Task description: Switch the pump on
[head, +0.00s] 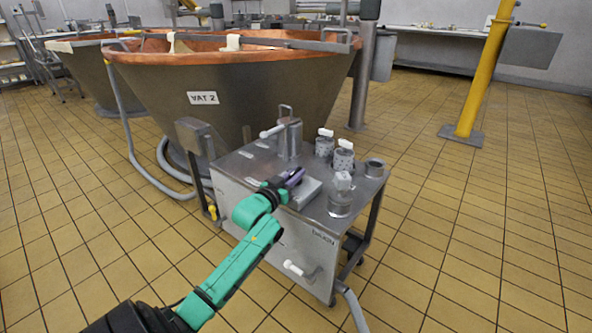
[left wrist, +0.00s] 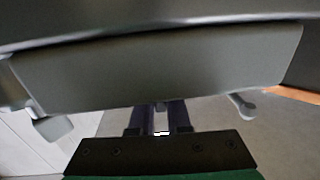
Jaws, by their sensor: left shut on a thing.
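A steel pump cart (head: 262,222) stands in front of the vat in the head view. A low grey box (head: 306,194) sits on its top near the front edge. My left gripper (head: 294,177) is at this box, over the cart top, and shut on a small part that the fingers mostly hide. In the left wrist view the dark fingers (left wrist: 160,115) are close together below a wide grey slab (left wrist: 160,75). I cannot make out a pump switch or its position. My right gripper is not in view.
Capped steel fittings (head: 341,197) stand on the cart's right side. A white-handled valve (head: 289,138) rises at its back. The copper-rimmed vat (head: 230,92) is close behind. A yellow post (head: 485,75) stands far right. The tiled floor to the right is clear.

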